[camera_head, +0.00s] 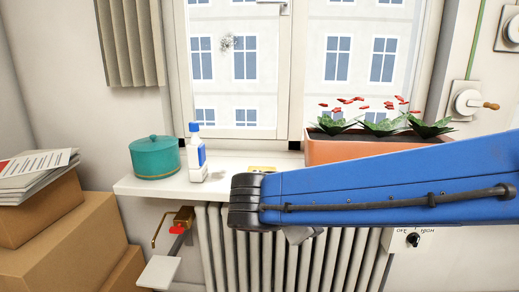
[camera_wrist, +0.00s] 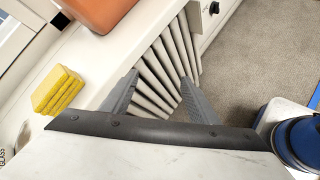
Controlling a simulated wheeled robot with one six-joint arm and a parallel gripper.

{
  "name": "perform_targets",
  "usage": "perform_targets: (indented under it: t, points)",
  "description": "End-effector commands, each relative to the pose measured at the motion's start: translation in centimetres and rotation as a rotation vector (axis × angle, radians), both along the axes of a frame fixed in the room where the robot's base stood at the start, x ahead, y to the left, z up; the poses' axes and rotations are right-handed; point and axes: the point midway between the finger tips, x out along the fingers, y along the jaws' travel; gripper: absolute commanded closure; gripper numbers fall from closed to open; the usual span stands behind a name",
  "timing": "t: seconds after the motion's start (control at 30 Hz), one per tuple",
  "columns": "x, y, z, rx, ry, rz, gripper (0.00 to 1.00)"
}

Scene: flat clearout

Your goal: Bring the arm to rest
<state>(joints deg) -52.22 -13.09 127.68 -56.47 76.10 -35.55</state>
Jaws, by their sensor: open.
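My blue arm (camera_head: 370,185) reaches in from the right side of the head view, across the front of the windowsill and the radiator. Its dark rounded end is left of the middle. My gripper (camera_wrist: 160,77) shows in the wrist view with its two grey fingers apart and nothing between them. It is over the ribbed radiator (camera_wrist: 178,52), beside the sill edge. In the head view the gripper is mostly hidden behind the arm; only a small pale part shows below it.
The windowsill (camera_head: 135,188) holds a teal pot (camera_head: 155,158), a white-and-blue bottle (camera_head: 197,160) and a planter with red flowers (camera_head: 330,152). A yellow sponge (camera_wrist: 58,90) lies on the sill. Cardboard boxes (camera_head: 70,245) stand at left. Bare floor (camera_wrist: 255,60) lies right of the radiator.

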Motion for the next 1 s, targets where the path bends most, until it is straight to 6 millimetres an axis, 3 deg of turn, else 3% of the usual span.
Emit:
perform_targets:
  t: [0.1, 0.4, 0.7, 1.0]
  points:
    - [-1.2, -4.2, -1.2, 0.125, 0.014, -0.135, 0.45]
    - [-5.5, -11.5, -4.3, 0.451, 0.011, -0.479, 0.45]
    - [-10.4, -15.6, -6.9, 0.780, -0.046, -0.829, 0.45]
    - [-14.6, -17.2, -8.7, 1.113, -0.158, -1.175, 0.45]
